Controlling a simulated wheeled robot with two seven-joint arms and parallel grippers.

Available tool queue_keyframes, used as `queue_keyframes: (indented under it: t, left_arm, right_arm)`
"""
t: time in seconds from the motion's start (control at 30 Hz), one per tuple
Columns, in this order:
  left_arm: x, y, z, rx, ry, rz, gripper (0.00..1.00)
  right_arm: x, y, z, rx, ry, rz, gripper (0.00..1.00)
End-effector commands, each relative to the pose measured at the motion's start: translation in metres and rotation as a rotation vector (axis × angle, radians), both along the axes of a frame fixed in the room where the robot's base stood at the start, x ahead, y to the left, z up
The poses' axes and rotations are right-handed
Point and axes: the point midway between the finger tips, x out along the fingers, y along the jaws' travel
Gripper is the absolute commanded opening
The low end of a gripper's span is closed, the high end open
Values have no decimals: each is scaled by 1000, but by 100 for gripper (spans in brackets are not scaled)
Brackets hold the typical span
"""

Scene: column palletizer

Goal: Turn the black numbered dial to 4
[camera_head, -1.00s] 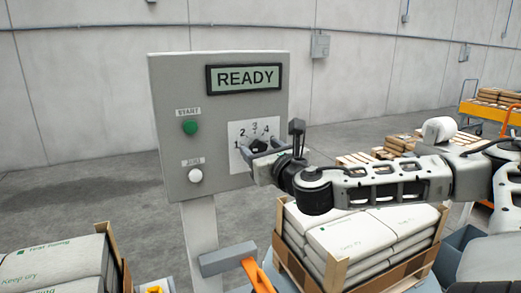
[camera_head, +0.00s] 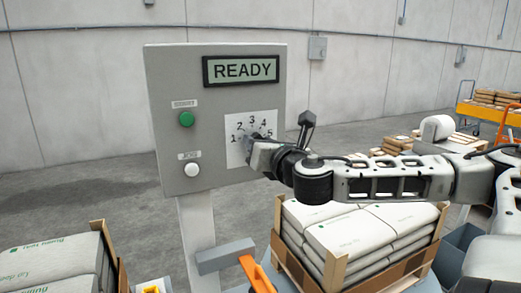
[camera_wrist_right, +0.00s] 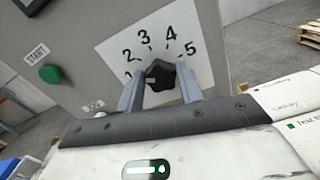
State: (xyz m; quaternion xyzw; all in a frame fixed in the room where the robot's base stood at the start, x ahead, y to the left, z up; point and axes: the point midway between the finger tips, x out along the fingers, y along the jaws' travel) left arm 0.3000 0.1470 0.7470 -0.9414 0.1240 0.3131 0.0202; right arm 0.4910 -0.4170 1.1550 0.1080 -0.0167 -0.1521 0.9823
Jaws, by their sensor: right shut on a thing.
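The black dial (camera_wrist_right: 158,75) sits on a white plate (camera_wrist_right: 112,48) with the numbers 1 to 5 around it. My right gripper (camera_wrist_right: 160,82) is shut on the dial, one finger on each side, in the right wrist view. In the head view the right gripper (camera_head: 256,149) is at the white plate (camera_head: 236,120) and hides most of the dial. I cannot tell for sure which number the dial points to. My left gripper is not in view.
The grey panel (camera_head: 160,80) bears a display (camera_head: 242,70) reading READY, a green button (camera_head: 187,119) and a white button (camera_head: 192,170). Stacked sacks in a crate (camera_head: 345,235) stand below my right arm. More sacks (camera_head: 50,265) are at the lower left.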

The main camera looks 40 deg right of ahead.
Motion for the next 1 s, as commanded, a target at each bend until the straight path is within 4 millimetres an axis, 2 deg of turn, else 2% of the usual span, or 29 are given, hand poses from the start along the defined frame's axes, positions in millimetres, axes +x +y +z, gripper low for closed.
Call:
queue_keyframes:
  t: [0.47, 1.0]
  left_arm:
    - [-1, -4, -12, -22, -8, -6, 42]
    - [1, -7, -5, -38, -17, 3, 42]
  right_arm:
    - [0, -2, 0, 436, -144, 1, 14]
    - [-1, -3, -1, 929, -297, 0, 14]
